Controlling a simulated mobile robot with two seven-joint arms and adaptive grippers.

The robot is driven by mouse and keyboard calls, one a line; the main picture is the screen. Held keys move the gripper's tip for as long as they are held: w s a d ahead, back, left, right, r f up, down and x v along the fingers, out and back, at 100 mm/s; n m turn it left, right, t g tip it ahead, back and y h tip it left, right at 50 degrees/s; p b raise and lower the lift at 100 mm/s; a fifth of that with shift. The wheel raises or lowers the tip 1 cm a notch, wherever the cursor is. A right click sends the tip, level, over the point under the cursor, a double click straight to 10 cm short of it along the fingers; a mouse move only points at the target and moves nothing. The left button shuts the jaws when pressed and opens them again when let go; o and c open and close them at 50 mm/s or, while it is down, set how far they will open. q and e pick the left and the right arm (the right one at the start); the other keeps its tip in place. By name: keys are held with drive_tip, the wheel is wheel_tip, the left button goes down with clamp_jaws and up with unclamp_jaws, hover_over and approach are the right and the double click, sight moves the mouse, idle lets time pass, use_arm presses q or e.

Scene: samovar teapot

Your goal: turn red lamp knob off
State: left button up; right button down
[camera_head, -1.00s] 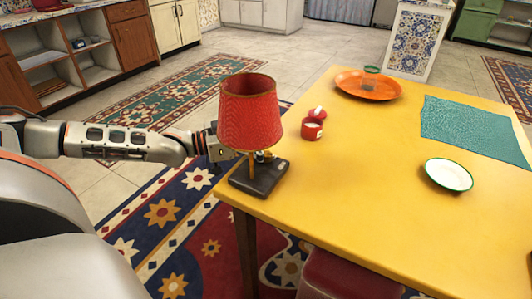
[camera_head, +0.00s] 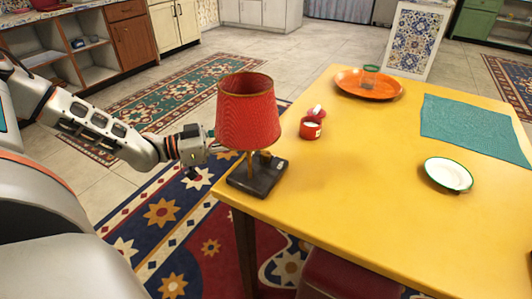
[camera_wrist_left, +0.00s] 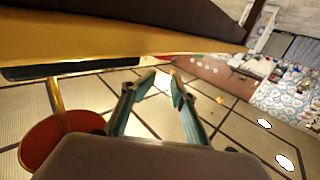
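The lamp with a red shade (camera_head: 247,112) stands upright on its dark base (camera_head: 258,178) at the table's near left corner. Its red shade also shows in the left wrist view (camera_wrist_left: 45,138), at the lower left. A small dark part, possibly the knob, is on the base beside the stem; it is too small to make out its setting. I cannot tell whether the lamp is lit. My left gripper (camera_head: 218,146) is left of the lamp, its tips partly behind the shade. In the left wrist view its fingertips (camera_wrist_left: 162,79) are apart with nothing between them. My right gripper is out of view.
The yellow table (camera_head: 350,180) also holds a red pot (camera_head: 310,130), an orange plate (camera_head: 362,88), a white plate (camera_head: 448,175) and a teal cloth (camera_head: 475,128). Patterned rugs (camera_head: 185,225) cover the floor left of the table, where there is free room.

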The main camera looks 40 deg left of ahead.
use_arm(q)
drive_tip(key=shift+v, duration=2.9)
drive_tip(key=shift+r, duration=0.15)
